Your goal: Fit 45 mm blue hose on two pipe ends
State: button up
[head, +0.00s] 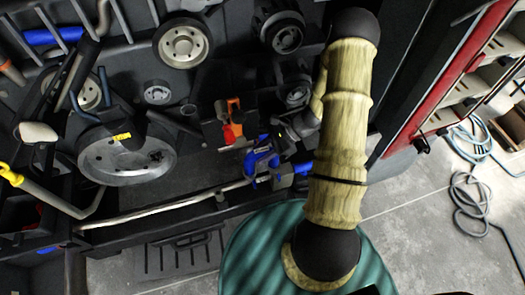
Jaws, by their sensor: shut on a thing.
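My gripper (272,163) is at the end of my arm, low over the engine bay in the middle of the head view. It is small and partly hidden by its own wrist and my upper arm. It is shut on a blue piece, which I take to be the blue hose (303,168); part of it shows to the right, in line with a thin pale pipe (160,209). The pale pipe runs from the left to the gripper. Whether the hose is on a pipe end, I cannot tell. Its far end is hidden behind my arm.
An orange-and-red part (233,118) sits just left of my wrist. Large grey pulleys (127,155) and (183,43) are pulley wheels in the bay. Another blue tube (52,36) lies at upper left.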

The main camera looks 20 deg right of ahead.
jog(key=shift+f+b, duration=0.35)
jog(key=shift+f, duration=0.1)
dwell(0.4)
jog(key=o, duration=1.5)
jog(key=shift+r, duration=0.1)
jog(key=shift+p+v, duration=2.35)
jog(key=shift+v, duration=1.6)
jog(key=shift+d, duration=0.1)
jog(key=b+v, duration=0.2)
jog(key=v, duration=1.5)
jog(key=shift+d, duration=0.15)
